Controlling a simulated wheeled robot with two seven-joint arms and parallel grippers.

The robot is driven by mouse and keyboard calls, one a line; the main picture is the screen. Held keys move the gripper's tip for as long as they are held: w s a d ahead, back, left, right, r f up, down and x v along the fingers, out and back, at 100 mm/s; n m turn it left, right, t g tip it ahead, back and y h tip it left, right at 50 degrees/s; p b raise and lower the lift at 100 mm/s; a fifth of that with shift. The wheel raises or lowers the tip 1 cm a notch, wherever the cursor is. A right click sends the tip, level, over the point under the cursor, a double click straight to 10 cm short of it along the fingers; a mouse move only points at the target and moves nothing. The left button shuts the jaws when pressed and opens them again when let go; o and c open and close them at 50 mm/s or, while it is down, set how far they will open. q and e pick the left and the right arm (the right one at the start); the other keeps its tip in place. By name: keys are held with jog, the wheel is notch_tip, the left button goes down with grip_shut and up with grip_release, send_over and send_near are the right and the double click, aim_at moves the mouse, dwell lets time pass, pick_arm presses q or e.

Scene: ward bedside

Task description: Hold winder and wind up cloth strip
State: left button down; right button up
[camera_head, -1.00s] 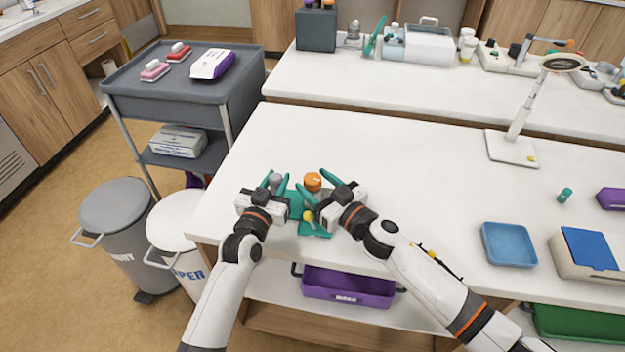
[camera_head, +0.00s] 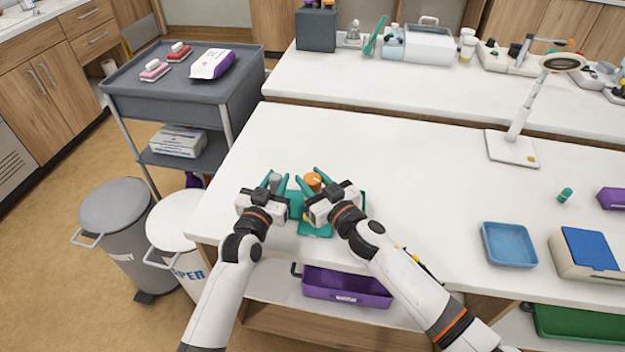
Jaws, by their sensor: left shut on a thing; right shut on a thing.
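The winder stands near the front edge of the white table, on a green base (camera_head: 316,229) mostly hidden by my grippers. A grey upright part (camera_head: 276,180) is on its left and an orange round part (camera_head: 313,180) on its right. My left gripper (camera_head: 275,182) has its green fingers shut around the grey part. My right gripper (camera_head: 313,182) has its green fingers at either side of the orange part and is shut on it. I cannot make out the cloth strip apart from the green surfaces.
A blue tray (camera_head: 509,245) and a beige box with a blue top (camera_head: 585,253) are to the right. A magnifier stand (camera_head: 513,148) is further back. The table's middle is clear. A purple bin (camera_head: 346,287) sits below the front edge.

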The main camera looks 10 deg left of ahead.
jog(key=shift+s+a+m+t+h, duration=0.1)
jog(key=shift+m+t+h, duration=0.7)
jog(key=shift+h, duration=0.5)
jog(key=o, duration=1)
jog(key=v, duration=1.2)
jog(key=shift+f, duration=0.15)
